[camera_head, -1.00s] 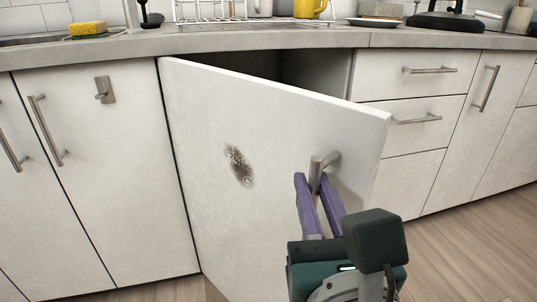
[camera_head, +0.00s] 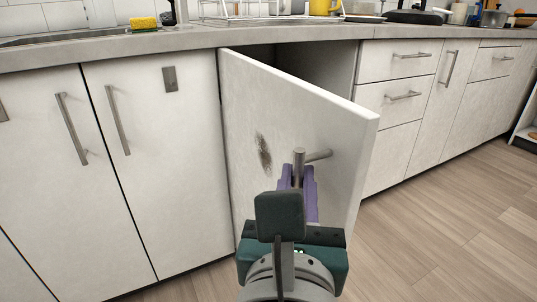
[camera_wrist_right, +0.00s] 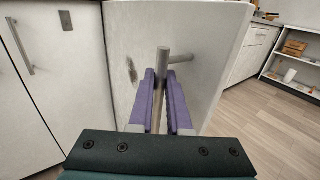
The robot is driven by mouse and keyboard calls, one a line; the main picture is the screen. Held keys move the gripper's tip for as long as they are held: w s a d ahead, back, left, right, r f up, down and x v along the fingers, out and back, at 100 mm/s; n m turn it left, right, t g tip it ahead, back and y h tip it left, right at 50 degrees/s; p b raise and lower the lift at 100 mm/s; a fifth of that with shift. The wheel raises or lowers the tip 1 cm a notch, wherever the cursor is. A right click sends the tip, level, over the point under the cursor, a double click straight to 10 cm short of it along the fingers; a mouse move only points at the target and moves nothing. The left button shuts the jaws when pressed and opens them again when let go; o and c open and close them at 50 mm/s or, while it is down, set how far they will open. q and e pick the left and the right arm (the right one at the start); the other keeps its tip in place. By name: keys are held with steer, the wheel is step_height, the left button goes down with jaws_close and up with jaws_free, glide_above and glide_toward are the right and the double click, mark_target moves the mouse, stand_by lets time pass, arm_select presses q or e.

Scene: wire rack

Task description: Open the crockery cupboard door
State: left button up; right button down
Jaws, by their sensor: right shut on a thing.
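The white crockery cupboard door (camera_head: 285,105) stands partly open, hinged at its left edge, with a dark cupboard interior (camera_head: 310,65) showing above and behind it. It has a dark smudge (camera_head: 264,152) on its face. A grey bar handle (camera_head: 318,155) sticks out near its free edge. My right gripper (camera_head: 299,178) is shut on the handle, its purple fingers on either side of the bar. In the right wrist view the bar (camera_wrist_right: 163,62) rises between the purple fingers (camera_wrist_right: 161,95). My left gripper is not in view.
A grey countertop (camera_head: 190,40) runs above the cupboards, with a yellow sponge (camera_head: 144,23), a dish rack (camera_head: 255,15) and a yellow mug (camera_head: 322,6) on it. Closed drawers (camera_head: 395,93) stand to the right. Wooden floor (camera_head: 440,225) is free at the right.

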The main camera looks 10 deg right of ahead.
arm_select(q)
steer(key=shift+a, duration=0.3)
arm_select(e)
steer(key=shift+s+a+f, duration=0.1)
steer(key=shift+a+f, duration=0.15)
steer(key=shift+a, duration=0.2)
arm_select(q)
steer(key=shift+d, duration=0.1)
arm_select(e)
steer(key=c, duration=1.3)
jaws_free()
steer(key=o, duration=0.4)
steer(key=shift+w+r, duration=0.15)
steer(key=shift+w, duration=0.1)
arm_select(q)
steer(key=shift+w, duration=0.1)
arm_select(e)
steer(key=shift+o, duration=0.2)
steer(key=shift+s, duration=0.1)
